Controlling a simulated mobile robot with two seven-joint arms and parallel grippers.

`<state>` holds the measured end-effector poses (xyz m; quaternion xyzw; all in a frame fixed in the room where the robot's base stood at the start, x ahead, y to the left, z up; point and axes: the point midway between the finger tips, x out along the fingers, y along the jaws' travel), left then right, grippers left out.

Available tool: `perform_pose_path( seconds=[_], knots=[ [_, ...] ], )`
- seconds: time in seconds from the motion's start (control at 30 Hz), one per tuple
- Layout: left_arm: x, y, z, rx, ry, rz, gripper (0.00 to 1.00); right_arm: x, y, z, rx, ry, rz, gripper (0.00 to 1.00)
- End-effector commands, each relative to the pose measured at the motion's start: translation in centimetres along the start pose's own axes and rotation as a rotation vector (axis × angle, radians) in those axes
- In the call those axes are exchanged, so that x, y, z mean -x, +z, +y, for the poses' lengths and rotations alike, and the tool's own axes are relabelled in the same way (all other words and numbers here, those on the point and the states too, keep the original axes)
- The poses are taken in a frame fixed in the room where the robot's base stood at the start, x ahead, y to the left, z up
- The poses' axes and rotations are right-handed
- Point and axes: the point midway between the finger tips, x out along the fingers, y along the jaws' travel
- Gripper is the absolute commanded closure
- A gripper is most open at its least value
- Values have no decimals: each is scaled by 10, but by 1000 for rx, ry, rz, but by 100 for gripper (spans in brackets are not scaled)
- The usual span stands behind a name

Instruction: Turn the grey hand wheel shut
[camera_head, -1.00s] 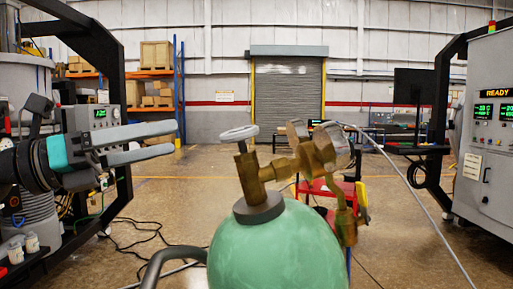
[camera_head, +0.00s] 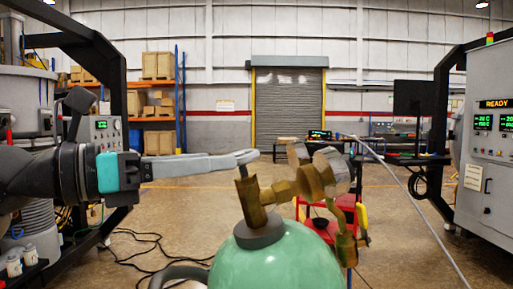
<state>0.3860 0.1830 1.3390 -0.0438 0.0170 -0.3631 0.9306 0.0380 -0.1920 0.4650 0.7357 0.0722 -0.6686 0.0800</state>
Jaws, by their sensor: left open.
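The green gas cylinder (camera_head: 277,262) stands upright at the bottom centre, with a brass valve (camera_head: 250,203) on top. The grey hand wheel (camera_head: 248,156) sits at the top of the valve stem and is mostly covered by my gripper; only part of its rim seems to show. My left gripper (camera_head: 232,160) reaches in from the left at wheel height. Its fingers are open and overlap the wheel in the picture. I cannot tell whether they touch it. My right gripper is not in view.
Brass regulator gauges (camera_head: 325,175) stick out right of the valve, close to the wheel. A grey hose (camera_head: 415,202) runs down to the right. A red cart (camera_head: 322,218) stands behind. A control cabinet (camera_head: 490,140) showing READY stands at the right.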

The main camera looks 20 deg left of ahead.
Motion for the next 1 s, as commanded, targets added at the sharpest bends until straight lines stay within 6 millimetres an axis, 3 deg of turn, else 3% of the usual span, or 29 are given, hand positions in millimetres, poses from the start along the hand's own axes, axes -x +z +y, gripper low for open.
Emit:
perform_pose_path(
  seconds=[0.2,0.7,1.0],
  knots=[
    [-23,3,-1,1,-3,-3,0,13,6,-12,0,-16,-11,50],
    [-80,1,0,2,-2,-2,0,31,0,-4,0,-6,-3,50],
    [-89,0,0,-1,0,0,0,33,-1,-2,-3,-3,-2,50]
  ],
)
